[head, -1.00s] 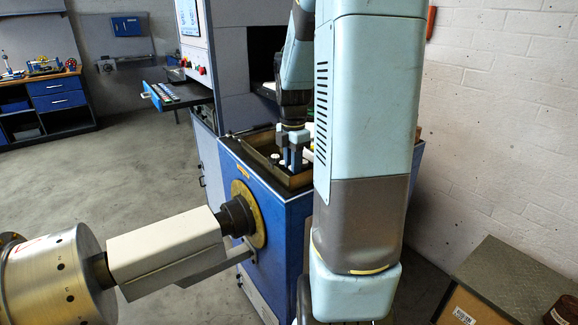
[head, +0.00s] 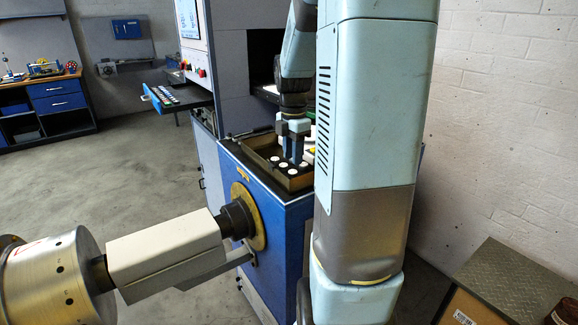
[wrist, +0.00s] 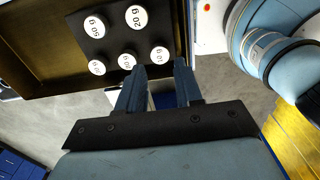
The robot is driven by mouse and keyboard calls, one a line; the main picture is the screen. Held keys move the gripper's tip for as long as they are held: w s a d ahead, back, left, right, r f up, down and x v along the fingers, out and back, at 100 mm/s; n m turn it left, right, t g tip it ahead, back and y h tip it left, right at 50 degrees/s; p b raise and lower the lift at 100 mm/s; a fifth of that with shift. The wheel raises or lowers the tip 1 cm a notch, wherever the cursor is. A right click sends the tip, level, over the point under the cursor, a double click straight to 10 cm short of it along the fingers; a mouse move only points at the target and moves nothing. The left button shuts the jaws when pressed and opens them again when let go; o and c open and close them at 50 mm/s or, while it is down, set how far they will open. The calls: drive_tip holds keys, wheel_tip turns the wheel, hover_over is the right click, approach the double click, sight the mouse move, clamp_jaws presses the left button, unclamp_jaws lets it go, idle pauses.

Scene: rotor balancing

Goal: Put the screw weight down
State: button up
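Several screw weights with round white labelled caps stand in a black block (wrist: 115,43) in the wrist view. One is marked 20 g (wrist: 127,62), another also shows 20 g (wrist: 136,16), and one at the right shows 10 g (wrist: 159,57). In the head view, white caps (head: 292,172) show below my gripper (head: 292,159). My gripper points down over the tray. I cannot tell which weight was last held.
The block sits in a brown-walled tray (head: 262,162) on top of a blue machine cabinet (head: 275,215). A drawer (head: 175,97) is pulled out behind. A box (head: 515,285) stands at the lower right.

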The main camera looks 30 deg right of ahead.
sight(293, 172)
wheel_tip(293, 172, up, 7)
drive_tip(key=s+a+r+m+t, duration=0.2)
drive_tip(key=s+a+m, duration=0.6)
drive_tip(key=m, duration=0.1)
drive_tip(key=s+a+r+m+t, duration=0.1)
drive_tip(key=s+a+m+t, duration=0.2)
drive_tip(key=s+a+m, duration=0.6)
drive_tip(key=shift+a+r+t, duration=0.25)
drive_tip(key=shift+r+t, duration=0.05)
drive_tip(key=shift+r, duration=0.05)
drive_tip(key=shift+o, duration=0.5)
drive_tip(key=shift+s, duration=0.1)
drive_tip(key=shift+o, duration=0.6)
drive_tip(key=shift+c, duration=0.4)
